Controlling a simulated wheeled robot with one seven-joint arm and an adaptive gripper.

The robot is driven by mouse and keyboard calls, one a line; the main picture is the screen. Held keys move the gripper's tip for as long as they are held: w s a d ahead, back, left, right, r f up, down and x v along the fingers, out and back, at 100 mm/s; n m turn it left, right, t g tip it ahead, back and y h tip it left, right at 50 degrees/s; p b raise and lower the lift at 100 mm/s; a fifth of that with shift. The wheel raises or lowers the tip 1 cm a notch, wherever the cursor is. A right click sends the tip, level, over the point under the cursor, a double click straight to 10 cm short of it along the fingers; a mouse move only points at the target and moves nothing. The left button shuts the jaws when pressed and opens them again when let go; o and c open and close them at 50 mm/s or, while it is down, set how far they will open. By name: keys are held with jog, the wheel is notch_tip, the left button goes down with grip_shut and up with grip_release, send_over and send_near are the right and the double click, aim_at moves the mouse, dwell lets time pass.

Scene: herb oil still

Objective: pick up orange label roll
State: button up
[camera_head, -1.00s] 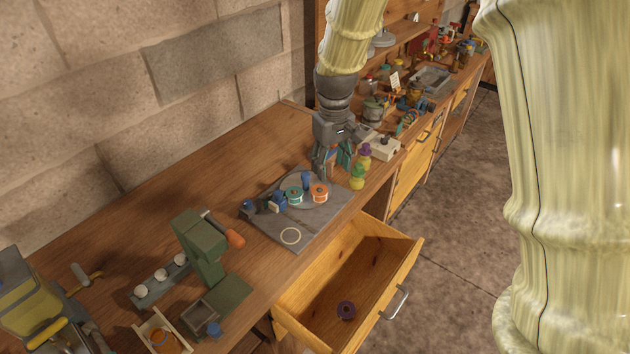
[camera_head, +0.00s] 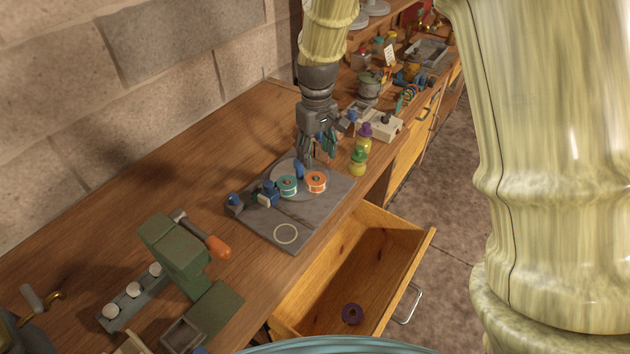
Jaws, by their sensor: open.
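The orange label roll (camera_head: 316,182) stands on the grey slab (camera_head: 309,220) on the workbench, to the right of a teal roll (camera_head: 287,186). My gripper (camera_head: 309,161) points down over the back part of the slab, just above and behind the two rolls. It is open, and I see nothing held in it. The fingers are small and dark here, so their exact gap to the orange roll cannot be told.
An open drawer (camera_head: 340,275) below holds a purple roll (camera_head: 352,314). A green press (camera_head: 176,257) and an orange-handled tool (camera_head: 217,247) are at front left.

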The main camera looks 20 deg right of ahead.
aim_at(316, 177)
notch_tip(316, 177, down, 3)
jog(key=shift+w, duration=0.15)
jog(key=shift+f+p, duration=0.65)
jog(key=shift+f, duration=0.05)
jog(key=shift+a+f+p, duration=0.1)
jog(key=shift+f+p, duration=0.7)
jog(key=shift+f, duration=1.4)
jog(key=c, duration=0.7)
jog(key=shift+o, duration=0.2)
jog(key=shift+r, duration=0.1)
